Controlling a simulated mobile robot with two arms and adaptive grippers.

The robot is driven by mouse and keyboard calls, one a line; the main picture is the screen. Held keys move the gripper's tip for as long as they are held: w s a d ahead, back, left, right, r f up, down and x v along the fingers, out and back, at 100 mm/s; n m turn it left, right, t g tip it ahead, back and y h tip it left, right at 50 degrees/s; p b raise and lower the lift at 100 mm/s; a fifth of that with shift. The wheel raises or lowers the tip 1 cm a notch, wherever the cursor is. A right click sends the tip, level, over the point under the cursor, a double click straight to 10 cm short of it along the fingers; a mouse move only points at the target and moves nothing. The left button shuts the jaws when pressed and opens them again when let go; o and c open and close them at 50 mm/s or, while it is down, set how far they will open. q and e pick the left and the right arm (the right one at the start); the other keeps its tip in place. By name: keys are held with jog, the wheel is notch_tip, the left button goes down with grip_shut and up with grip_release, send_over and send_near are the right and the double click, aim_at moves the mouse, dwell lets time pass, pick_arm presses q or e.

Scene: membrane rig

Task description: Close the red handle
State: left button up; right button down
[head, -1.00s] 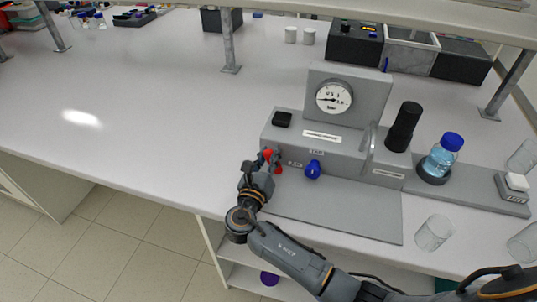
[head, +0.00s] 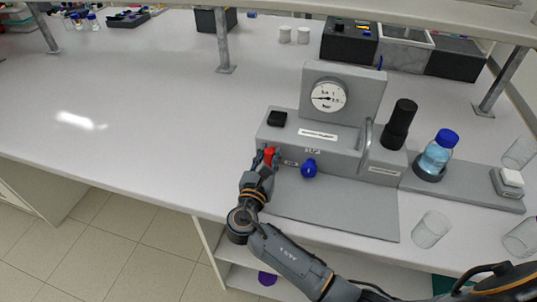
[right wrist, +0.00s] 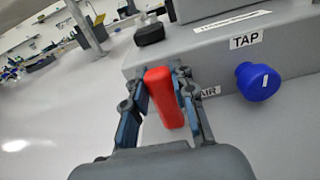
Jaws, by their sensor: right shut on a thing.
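The red handle (right wrist: 164,97) is on the front face of the grey rig (head: 328,142), at its left end by the label that reads AIR. In the right wrist view it stands upright between the two fingers of my right gripper (right wrist: 160,88). The fingers are shut on it. In the head view the red handle (head: 270,154) is partly hidden by my right gripper (head: 268,158). The handle's pivot is hidden. My left gripper is not in view.
A blue knob (head: 309,168) sits right of the red handle, under the TAP label. A gauge (head: 329,96) stands on the rig. A black cylinder (head: 399,124) and a blue-capped bottle (head: 438,151) stand to the right. The bench left of the rig is clear.

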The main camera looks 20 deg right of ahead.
jog(key=c, duration=1.1)
grip_release()
jog(key=shift+s+a, duration=0.15)
jog(key=v, duration=1.1)
jog(key=shift+s+a, duration=0.15)
jog(key=shift+s, duration=0.05)
